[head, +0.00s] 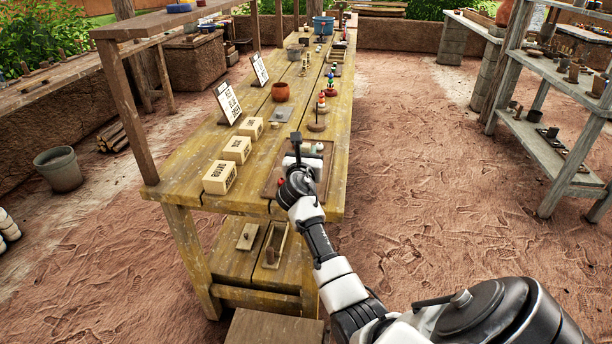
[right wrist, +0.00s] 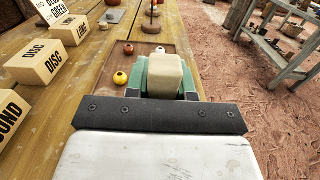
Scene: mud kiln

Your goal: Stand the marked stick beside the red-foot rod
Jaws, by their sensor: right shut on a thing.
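My right gripper (head: 300,160) is over the brown tray (head: 272,180) on the near part of the yellow wooden table. In the right wrist view its green fingers (right wrist: 162,80) are shut on a cream block-like thing (right wrist: 165,75). Its lower part is hidden, and no mark shows on it, so I cannot tell whether it is the marked stick. Thin upright pieces with coloured parts stand farther along the table; one has red near its foot (head: 322,108). I cannot tell for sure which is the red-foot rod. My left gripper is not in view.
Red (right wrist: 129,48) and yellow (right wrist: 120,78) beads lie in the tray, left of the gripper. Labelled cream boxes (head: 219,177) line the table's left side. A brown disc with a thin rod (head: 317,126) stands just beyond the tray. A clay pot (head: 281,91) and sign boards (head: 227,102) are farther back.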

